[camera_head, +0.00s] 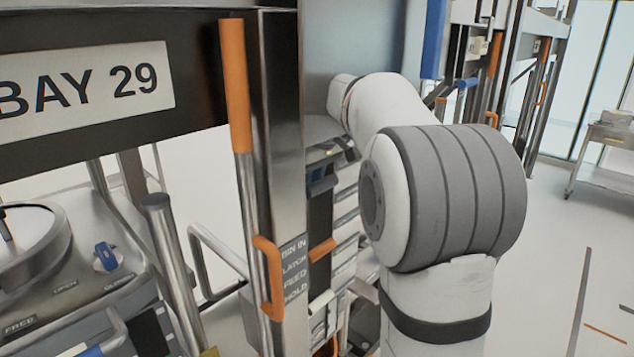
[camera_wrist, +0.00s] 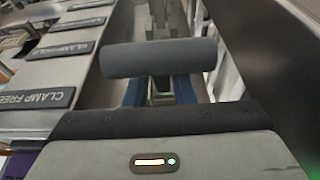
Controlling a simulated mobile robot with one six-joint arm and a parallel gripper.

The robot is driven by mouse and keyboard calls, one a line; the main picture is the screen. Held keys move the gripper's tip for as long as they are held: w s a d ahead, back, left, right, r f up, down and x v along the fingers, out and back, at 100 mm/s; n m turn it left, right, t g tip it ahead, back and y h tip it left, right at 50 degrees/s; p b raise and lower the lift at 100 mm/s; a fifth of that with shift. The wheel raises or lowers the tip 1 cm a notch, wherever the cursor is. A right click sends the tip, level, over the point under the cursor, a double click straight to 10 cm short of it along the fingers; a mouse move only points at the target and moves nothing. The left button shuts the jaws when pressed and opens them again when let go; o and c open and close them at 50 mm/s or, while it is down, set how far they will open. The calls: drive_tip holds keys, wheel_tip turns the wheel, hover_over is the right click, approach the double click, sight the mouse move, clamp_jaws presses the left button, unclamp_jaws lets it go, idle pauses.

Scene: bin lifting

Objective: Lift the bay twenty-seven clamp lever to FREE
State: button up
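In the wrist view, the grey body of my gripper (camera_wrist: 195,155) fills the bottom edge, with a dark pad and a small lit indicator. Its fingertips cannot be made out. A dark grey cylindrical handle (camera_wrist: 160,57) lies crosswise just beyond it on a short stem; I cannot tell whether it is the bay twenty-seven clamp lever. No bay number shows there.
A BAY 29 sign (camera_head: 85,85) is on the dark beam at left. An orange-gripped rod (camera_head: 235,85) stands along the metal post (camera_head: 283,120). A label strip (camera_head: 293,272) reads BIN IN, LATCH, FEED, HOLD. A round-lidded vessel (camera_head: 30,240) is lower left. Floor (camera_head: 560,240) at right looks mostly clear.

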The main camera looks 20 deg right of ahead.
drive_tip(key=shift+o, duration=1.4)
drive_tip(key=shift+f, duration=0.15)
drive_tip(key=v, duration=0.8)
drive_tip(key=shift+f, duration=0.15)
